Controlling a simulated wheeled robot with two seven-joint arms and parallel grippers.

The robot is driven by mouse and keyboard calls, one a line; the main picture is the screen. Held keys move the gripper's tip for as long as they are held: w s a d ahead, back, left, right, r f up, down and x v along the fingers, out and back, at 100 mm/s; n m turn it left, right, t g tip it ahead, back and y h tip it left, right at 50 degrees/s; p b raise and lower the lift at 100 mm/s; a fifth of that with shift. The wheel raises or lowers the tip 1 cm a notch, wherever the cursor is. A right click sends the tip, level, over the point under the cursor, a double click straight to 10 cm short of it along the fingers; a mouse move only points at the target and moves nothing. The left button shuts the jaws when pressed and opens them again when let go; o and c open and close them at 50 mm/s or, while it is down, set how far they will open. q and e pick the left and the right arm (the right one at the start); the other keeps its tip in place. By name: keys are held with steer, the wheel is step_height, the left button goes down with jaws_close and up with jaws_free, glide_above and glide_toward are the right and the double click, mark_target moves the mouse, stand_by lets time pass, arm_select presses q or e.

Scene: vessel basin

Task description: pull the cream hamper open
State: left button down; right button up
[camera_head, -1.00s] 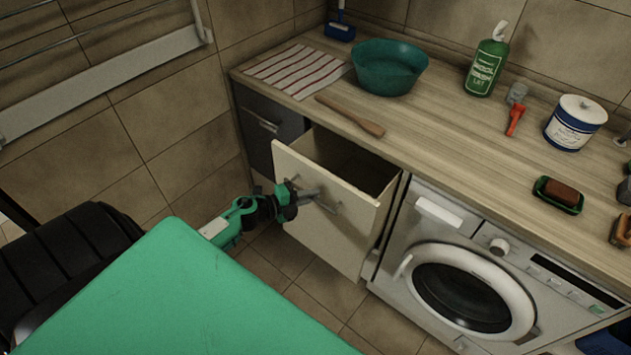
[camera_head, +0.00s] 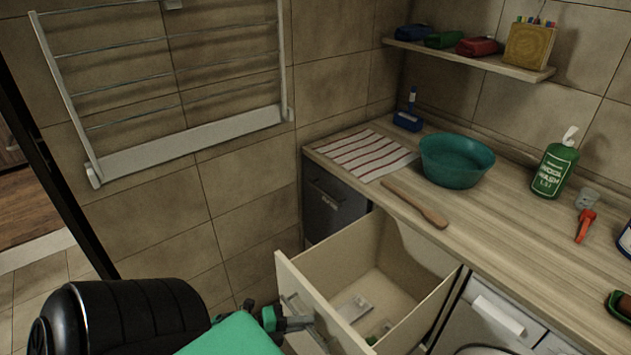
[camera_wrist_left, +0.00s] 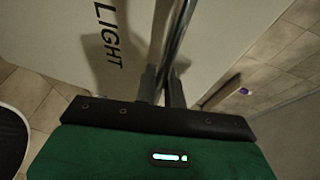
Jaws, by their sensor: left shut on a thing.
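The cream hamper (camera_head: 408,318) is a pull-out drawer under the counter and stands well open in the head view. Its inside shows, with a few small pale and green items at the bottom. My left gripper (camera_head: 300,322) is at the hamper's front, shut on its metal bar handle (camera_head: 318,336). In the left wrist view the fingers (camera_wrist_left: 162,85) close around the handle bar (camera_wrist_left: 178,40), in front of the cream panel (camera_wrist_left: 110,35) with the word LIGHT. My right gripper is not in view.
A dark drawer (camera_head: 335,203) beside the hamper is shut. The washing machine (camera_head: 490,318) stands to its right. The wooden counter (camera_head: 500,232) holds a teal basin (camera_head: 456,160), a striped cloth (camera_head: 362,155), a wooden paddle (camera_head: 415,203) and a green bottle (camera_head: 554,168).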

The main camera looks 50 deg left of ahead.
arm_select(q)
steer(key=shift+s, duration=0.4)
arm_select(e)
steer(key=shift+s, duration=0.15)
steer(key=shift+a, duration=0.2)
arm_select(q)
steer(key=c, duration=1.5)
jaws_free()
steer(key=shift+a, duration=0.1)
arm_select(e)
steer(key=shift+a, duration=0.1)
